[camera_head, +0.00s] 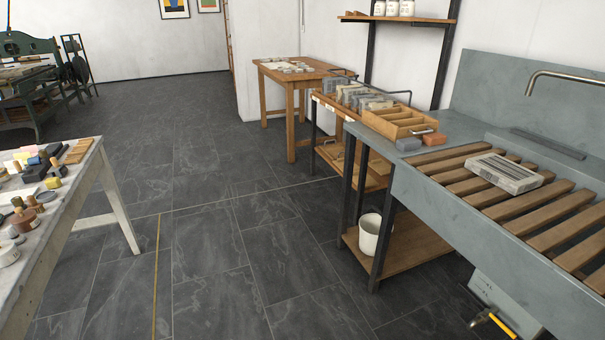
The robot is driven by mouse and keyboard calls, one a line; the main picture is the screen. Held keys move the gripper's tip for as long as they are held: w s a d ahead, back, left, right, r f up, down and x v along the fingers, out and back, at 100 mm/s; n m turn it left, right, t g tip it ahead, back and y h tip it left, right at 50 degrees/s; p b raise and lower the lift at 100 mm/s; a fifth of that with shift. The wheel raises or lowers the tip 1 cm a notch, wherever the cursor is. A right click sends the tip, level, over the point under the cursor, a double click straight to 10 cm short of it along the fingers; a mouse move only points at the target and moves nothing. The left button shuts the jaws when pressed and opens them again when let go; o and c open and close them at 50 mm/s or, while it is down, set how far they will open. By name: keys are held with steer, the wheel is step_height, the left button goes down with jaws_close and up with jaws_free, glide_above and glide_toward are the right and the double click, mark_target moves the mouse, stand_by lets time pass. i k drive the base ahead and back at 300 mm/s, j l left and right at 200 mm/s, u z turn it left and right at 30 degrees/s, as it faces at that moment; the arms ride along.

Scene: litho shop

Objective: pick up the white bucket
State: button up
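The white bucket (370,236) stands upright on the low wooden shelf (407,246) under the grey sink bench at the right. A dark table leg stands just in front of its right side and hides part of it. My gripper is not in view.
The grey sink bench (424,200) with wooden slats holds a stone block (503,173). A cluttered worktable (55,222) stands at the left. A wooden table (291,83) stands at the back. The dark tiled floor (214,247) between them is clear.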

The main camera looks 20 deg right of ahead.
mark_target(369, 224)
steer(key=i+j+z, duration=0.1)
steer(key=i, duration=1.75)
steer(key=i+j+z, duration=0.2)
steer(key=i, duration=0.2)
steer(key=i+z, duration=0.2)
steer(key=i, duration=0.2)
steer(key=i+j+z, duration=0.15)
steer(key=i+j, duration=0.1)
steer(key=i, duration=0.1)
